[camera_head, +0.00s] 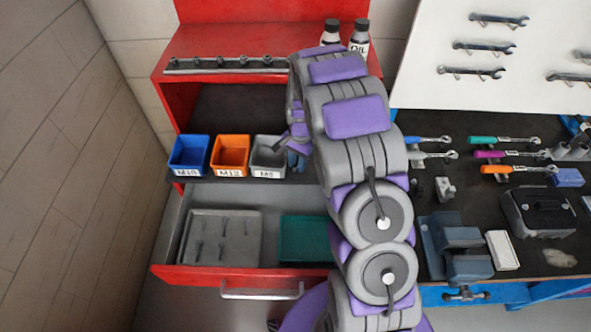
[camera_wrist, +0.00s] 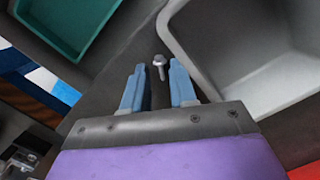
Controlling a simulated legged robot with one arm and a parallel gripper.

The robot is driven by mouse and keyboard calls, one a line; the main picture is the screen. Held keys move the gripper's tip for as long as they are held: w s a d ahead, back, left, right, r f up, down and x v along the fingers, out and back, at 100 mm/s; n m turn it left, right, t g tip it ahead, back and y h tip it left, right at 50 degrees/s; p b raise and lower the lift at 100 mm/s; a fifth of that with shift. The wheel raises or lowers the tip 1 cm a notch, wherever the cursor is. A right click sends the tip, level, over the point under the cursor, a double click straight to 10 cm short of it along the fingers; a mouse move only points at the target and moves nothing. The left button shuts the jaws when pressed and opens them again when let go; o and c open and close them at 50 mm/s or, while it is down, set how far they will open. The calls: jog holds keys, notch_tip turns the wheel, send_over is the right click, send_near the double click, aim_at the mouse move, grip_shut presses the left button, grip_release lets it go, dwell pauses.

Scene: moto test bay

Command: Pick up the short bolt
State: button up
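The short bolt (camera_wrist: 159,67) shows in the wrist view as a small metal bolt with a rounded head, on the dark surface beside a grey bin. My gripper (camera_wrist: 157,72) is open. Its two blue fingers point toward the bolt, which appears in the gap at the fingertips with space on both sides. I cannot tell the remaining depth between them. In the head view my gripper (camera_head: 296,160) is low at the right side of the grey M8 bin (camera_head: 267,172), largely hidden by my arm. The bolt cannot be made out there.
Blue (camera_head: 188,170) and orange (camera_head: 230,171) bins stand left of the grey one. Below, an open red drawer (camera_head: 235,279) holds a grey tray (camera_head: 252,238) with several bolts and a teal tray (camera_head: 303,240). A bolt rack (camera_head: 225,70) lies on top. The blue workbench (camera_head: 425,295) is at right.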

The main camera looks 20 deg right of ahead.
aim_at(296, 168)
jog(key=shift+w+f, duration=0.15)
jog(key=shift+f, duration=0.2)
jog(key=shift+r, duration=0.1)
grip_shut()
jog(key=shift+r, duration=0.8)
notch_tip(296, 168, up, 2)
jog(key=shift+p, duration=0.3)
jog(key=s+a+r, duration=0.1)
jog(key=s, duration=1.5)
jog(key=shift+a+r+p, duration=0.15)
jog(key=shift+r+p, duration=0.1)
jog(key=shift+p, duration=0.2)
jog(key=shift+w, duration=0.15)
